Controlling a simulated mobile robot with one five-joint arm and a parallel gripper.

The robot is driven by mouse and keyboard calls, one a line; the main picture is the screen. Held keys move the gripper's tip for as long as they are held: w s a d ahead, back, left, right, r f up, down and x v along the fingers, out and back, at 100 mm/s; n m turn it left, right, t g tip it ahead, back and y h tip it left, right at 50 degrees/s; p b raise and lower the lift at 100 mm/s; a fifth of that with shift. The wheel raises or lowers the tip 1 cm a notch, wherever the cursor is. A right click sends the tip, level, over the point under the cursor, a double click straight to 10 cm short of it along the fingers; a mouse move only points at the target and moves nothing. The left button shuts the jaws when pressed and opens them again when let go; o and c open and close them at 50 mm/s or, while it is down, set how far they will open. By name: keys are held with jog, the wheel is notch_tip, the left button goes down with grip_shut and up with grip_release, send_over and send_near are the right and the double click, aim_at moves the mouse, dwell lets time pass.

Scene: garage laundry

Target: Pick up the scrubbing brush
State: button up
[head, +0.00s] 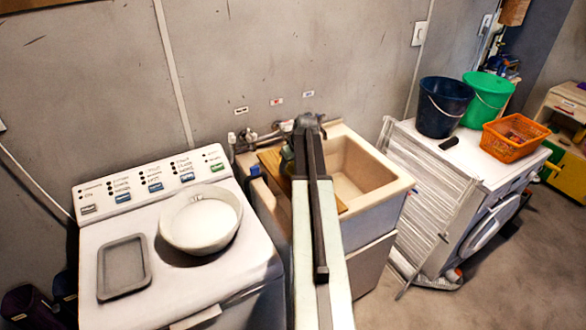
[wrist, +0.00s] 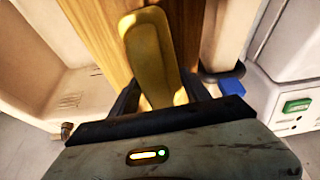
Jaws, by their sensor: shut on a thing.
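The scrubbing brush shows in the wrist view as a long yellow-olive piece (wrist: 150,55) with a rounded end; no bristles are visible. My gripper (wrist: 162,92) is shut on it, with a dark finger on each side. The brush is over a brown wooden board (wrist: 92,30); I cannot tell whether it touches the board. In the head view the board (head: 270,160) lies across the left part of the beige sink (head: 385,190). My arm hides most of the gripper and brush there.
A washing machine (head: 185,275) with a round white bowl (head: 200,218) and grey tray (head: 123,267) stands left of the sink. At right, a white machine holds a navy bucket (head: 443,105), green bucket (head: 490,98) and orange basket (head: 513,137). A tap (head: 262,137) is behind the sink.

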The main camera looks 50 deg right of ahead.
jog(key=shift+w+p+v, duration=0.15)
jog(key=shift+p+v, duration=0.85)
jog(key=shift+v, duration=0.05)
jog(key=shift+w+p+v, duration=0.2)
jog(key=shift+p+v, duration=0.8)
jog(key=s+a, duration=0.1)
jog(key=s, duration=0.4)
jog(key=s+a+r, duration=0.1)
jog(key=s, duration=0.3)
jog(key=s+a+p, duration=0.1)
jog(key=s+a, duration=0.1)
jog(key=s, duration=0.3)
jog(key=shift+s+r, duration=0.15)
jog(key=shift+s, duration=0.2)
jog(key=o, duration=0.9)
jog(key=shift+c, duration=0.2)
jog(key=c, duration=0.5)
jog(key=shift+c, duration=0.5)
